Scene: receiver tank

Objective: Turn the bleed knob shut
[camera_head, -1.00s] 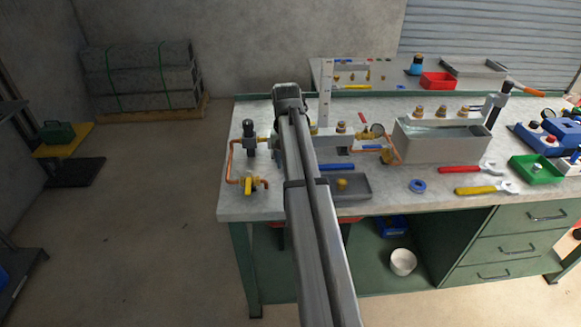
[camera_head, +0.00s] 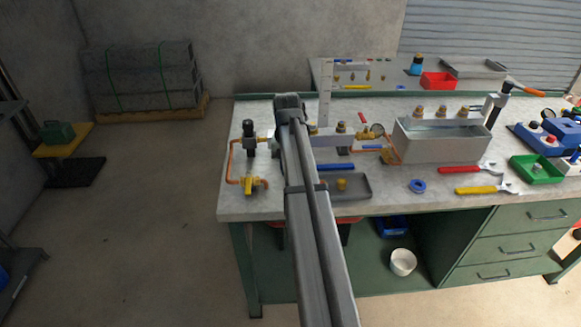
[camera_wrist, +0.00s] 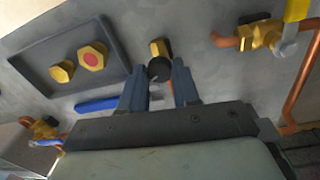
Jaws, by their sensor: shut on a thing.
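The bleed knob (camera_wrist: 158,69) is a small black round knob on a brass fitting (camera_wrist: 159,47), near the middle of the wrist view. My gripper (camera_wrist: 158,76) has its two blue-grey fingers on either side of the knob and is shut on it. A pale mark shows on the knob's near side. In the head view my arm covers the knob and the fingers, so neither can be seen there. How far the knob is turned cannot be told.
A yellow-handled valve (camera_wrist: 270,32) on copper pipe is at the right of the wrist view. A grey tray (camera_wrist: 34,66) with brass fittings and a blue bar (camera_wrist: 97,104) lie to the left. The grey tank (camera_head: 440,146) stands right of my arm on the bench.

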